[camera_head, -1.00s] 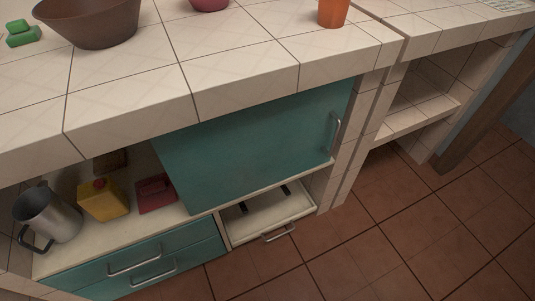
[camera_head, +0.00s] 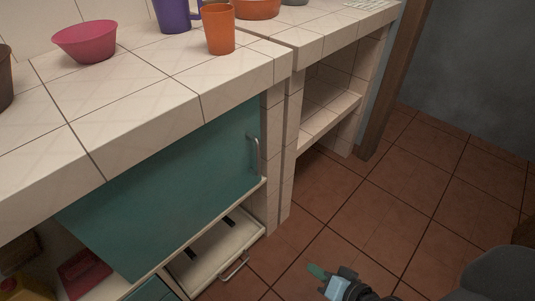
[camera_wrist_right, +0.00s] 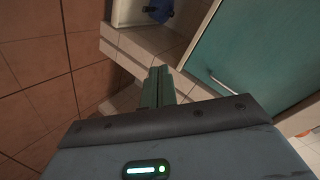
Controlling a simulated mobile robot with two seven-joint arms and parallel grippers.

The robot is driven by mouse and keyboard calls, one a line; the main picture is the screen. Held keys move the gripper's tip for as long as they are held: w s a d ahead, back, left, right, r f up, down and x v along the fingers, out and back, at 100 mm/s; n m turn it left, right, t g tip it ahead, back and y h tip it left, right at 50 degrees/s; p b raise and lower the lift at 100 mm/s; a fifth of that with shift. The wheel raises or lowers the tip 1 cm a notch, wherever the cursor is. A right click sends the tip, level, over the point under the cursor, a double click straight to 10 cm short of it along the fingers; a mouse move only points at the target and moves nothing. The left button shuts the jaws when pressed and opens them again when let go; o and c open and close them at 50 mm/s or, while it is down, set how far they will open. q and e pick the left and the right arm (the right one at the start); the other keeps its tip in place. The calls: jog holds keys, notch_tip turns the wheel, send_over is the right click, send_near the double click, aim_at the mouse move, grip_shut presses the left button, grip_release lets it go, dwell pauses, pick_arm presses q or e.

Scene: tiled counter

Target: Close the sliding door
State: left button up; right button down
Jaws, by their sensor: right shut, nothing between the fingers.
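The teal sliding door (camera_head: 170,185) sits under the tiled counter, with a metal bar handle (camera_head: 254,152) at its right end. It covers the right part of the cabinet front, and the left part stands open. My right gripper (camera_head: 318,271) is low in front of the cabinet, over the floor, apart from the door. In the right wrist view its fingers (camera_wrist_right: 158,86) are together and empty, with the door (camera_wrist_right: 262,50) and its handle (camera_wrist_right: 221,87) to the right. My left gripper is out of view.
An open white drawer (camera_head: 216,250) juts out below the door. A red box (camera_head: 84,273) and a yellow container (camera_head: 28,288) stand inside the open part. The counter holds a pink bowl (camera_head: 84,42) and an orange cup (camera_head: 219,30). The tiled floor (camera_head: 390,215) at right is free.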

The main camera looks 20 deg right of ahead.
jog(key=w+d+r+m+t+y+b, duration=0.1)
jog(key=w+d+r+m+t, duration=0.2)
jog(key=w+r, duration=0.6)
jog(key=w+d+r+m+t, duration=0.1)
jog(key=w+r+m+t, duration=0.3)
jog(key=w+r, duration=0.6)
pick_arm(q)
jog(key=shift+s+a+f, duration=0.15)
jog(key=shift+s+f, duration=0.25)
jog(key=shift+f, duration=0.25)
pick_arm(e)
jog(key=w+a+f+g, duration=0.1)
jog(key=w+a+f, duration=0.1)
jog(key=w+a, duration=0.4)
jog(key=shift+w+f+m, duration=0.25)
jog(key=shift+w+m, duration=0.15)
jog(key=shift+w, duration=1)
